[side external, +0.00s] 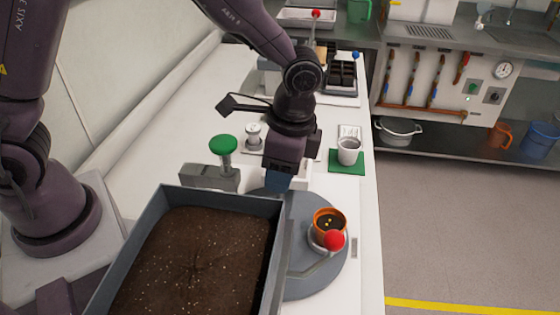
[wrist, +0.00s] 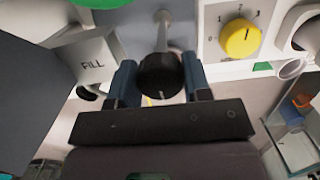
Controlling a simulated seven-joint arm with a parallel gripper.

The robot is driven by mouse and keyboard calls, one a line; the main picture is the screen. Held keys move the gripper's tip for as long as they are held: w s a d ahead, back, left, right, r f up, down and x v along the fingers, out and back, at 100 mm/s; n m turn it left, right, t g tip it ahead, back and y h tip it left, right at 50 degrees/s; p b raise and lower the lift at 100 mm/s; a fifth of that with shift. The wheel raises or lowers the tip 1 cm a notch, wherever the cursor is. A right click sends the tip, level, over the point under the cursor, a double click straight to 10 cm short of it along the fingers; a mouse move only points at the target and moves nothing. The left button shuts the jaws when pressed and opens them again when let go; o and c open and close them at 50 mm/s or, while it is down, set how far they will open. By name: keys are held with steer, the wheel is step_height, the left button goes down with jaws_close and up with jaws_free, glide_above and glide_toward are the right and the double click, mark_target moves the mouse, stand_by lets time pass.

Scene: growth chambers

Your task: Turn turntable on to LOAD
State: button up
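The turntable is a grey disc (side external: 330,277) in the side view, partly hidden behind the soil tray. An orange pot (side external: 329,222) stands on it, beside a red ball (side external: 334,240) on a curved grey rod. My gripper (side external: 278,186) points down over the disc's far left part. In the wrist view its two blue fingers (wrist: 158,82) lie on either side of a round black knob (wrist: 160,77) on a grey stem. The fingers look very close to the knob, but I cannot tell if they press on it. A grey plate (wrist: 90,62) reads FILL. I see no LOAD mark.
The tray of dark soil (side external: 278,248) stands close in front of my gripper. A white cup (side external: 348,150) stands on a green mat at right. A yellow numbered dial (wrist: 240,39) shows in the wrist view.

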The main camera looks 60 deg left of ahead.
steer(key=shift+o, duration=1.4)
steer(key=shift+r, duration=3.55)
steer(key=s+a+r+n, duration=0.1)
steer(key=s+a, duration=0.1)
steer(key=s+a+r+n+t, duration=0.1)
steer(key=s+a+r+n, duration=0.1)
steer(key=s+a+r+n+t, duration=0.1)
steer(key=s+a+n, duration=0.1)
steer(key=shift+r+h, duration=0.15)
steer(key=shift+h, duration=0.25)
steer(key=s+a+r+n+t, duration=0.4)
steer(key=s+a+r, duration=0.1)
steer(key=s, duration=0.2)
steer(key=shift+a+r, duration=0.2)
steer(key=shift+a, duration=0.05)
